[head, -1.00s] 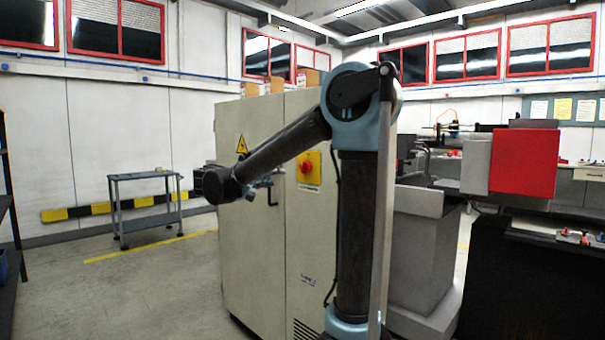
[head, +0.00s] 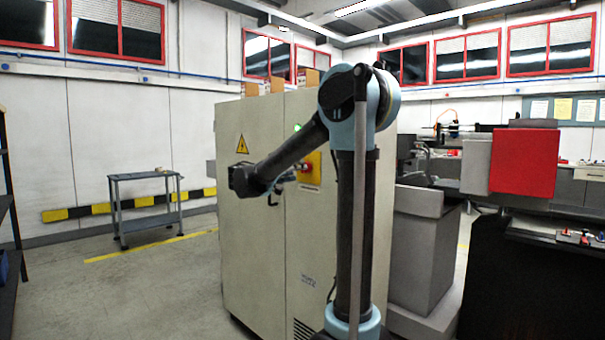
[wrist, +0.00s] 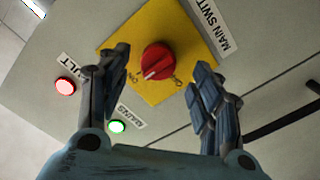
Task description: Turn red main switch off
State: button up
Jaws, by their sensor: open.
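The red main switch (wrist: 158,62) is a round rotary knob on a yellow plate (wrist: 146,28) on the cabinet front. In the wrist view it lies between and beyond my open gripper fingers (wrist: 160,82), and they look apart from it. The plate's "MAIN SWITCH" label is partly cut off by the frame. In the head view the switch (head: 306,169) shows partly behind my arm, and my gripper (head: 284,180) is in front of the cabinet close to the switch, its fingers small there.
The cabinet (head: 245,250) also carries a red lamp (wrist: 65,86) and a lit green lamp (wrist: 117,127), near the left finger in the wrist view. A black handle stands on the cabinet. A small grey trolley (head: 148,222) stands to the left, with open floor around it.

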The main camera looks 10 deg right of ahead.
jog(key=shift+x, duration=2.6)
jog(key=c, duration=1.1)
